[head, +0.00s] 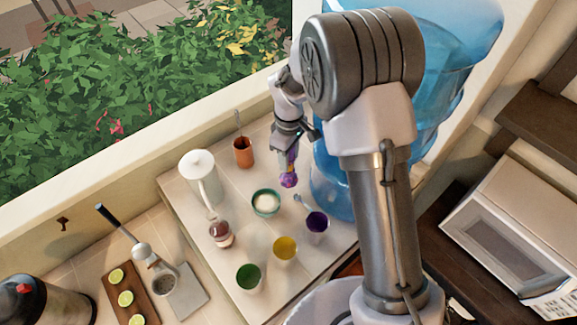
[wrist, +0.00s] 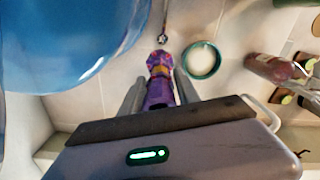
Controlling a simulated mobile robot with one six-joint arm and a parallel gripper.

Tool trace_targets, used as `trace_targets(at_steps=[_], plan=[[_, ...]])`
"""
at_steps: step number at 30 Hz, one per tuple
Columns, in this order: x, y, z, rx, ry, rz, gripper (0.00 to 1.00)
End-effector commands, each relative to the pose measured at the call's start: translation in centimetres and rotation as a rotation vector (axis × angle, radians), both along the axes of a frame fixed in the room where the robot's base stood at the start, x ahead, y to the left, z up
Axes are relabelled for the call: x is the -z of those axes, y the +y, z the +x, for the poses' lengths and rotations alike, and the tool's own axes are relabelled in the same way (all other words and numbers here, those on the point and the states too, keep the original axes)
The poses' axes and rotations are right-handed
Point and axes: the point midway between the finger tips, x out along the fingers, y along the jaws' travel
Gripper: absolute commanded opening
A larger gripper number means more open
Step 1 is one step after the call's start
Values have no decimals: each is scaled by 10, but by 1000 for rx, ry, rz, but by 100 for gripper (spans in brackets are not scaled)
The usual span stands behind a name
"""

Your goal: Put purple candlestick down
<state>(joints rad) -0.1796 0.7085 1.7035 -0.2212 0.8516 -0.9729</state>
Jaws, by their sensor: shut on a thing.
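My gripper (head: 288,146) is shut on the purple candlestick (head: 289,179), which hangs down below the jaws over the white tiled counter (head: 235,188). In the wrist view, the purple candlestick (wrist: 160,68) with its yellowish patches sits between the two grey fingers of my gripper (wrist: 160,92). Its far end lies beside the teal bowl (wrist: 201,60). I cannot tell whether its end touches the counter.
The teal bowl (head: 265,203) of white stuff is close by. A blue water jug (head: 330,185) is at right. An orange cup (head: 243,152), white pitcher (head: 198,175), purple cup (head: 317,222), yellow cup (head: 285,248), green cup (head: 249,277) and reddish bottle (head: 221,234) surround some bare tiles.

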Motion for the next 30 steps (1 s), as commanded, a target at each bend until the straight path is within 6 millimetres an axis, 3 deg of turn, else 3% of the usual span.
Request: trace_targets(at_steps=[12, 22, 23, 24, 26, 30], plan=[[53, 1, 0, 0, -1, -1, 0], [58, 1, 0, 0, -3, 0, 0], [58, 1, 0, 0, -3, 0, 42], [57, 1, 0, 0, -3, 0, 50], [57, 1, 0, 0, -3, 0, 60], [57, 1, 0, 0, -3, 0, 60]])
